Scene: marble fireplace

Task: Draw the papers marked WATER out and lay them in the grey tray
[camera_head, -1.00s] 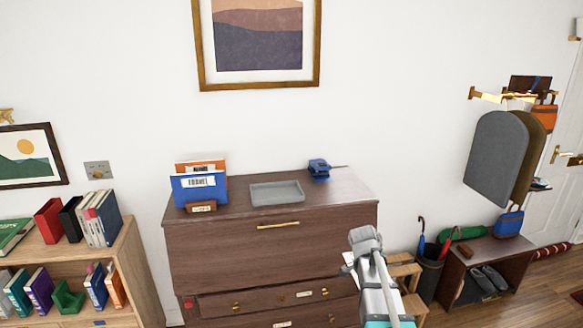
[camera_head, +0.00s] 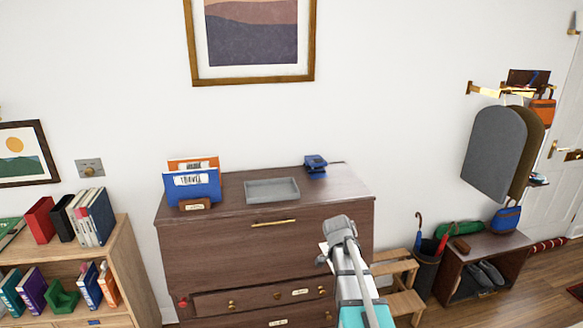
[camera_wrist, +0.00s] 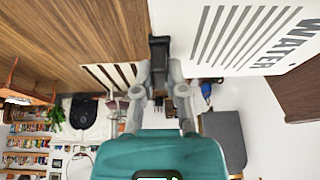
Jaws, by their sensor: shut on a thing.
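A white paper marked WATER (camera_wrist: 240,38), with grey stripes, fills the upper right of the wrist view. My gripper (camera_wrist: 160,52) is shut on it near its edge. In the head view, a small white part of the paper (camera_head: 325,256) shows left of my gripper (camera_head: 338,228), in front of the brown cabinet; the rest is hidden. The grey tray (camera_head: 272,199) lies empty on the cabinet top, left of and beyond my gripper.
A blue folder (camera_head: 204,193) with an orange folder (camera_head: 206,163) behind it stands left of the tray. A blue desk item (camera_head: 316,166) sits right of it. The brown cabinet (camera_head: 215,251) has drawers below. A wooden step stool (camera_head: 402,300) stands at its right.

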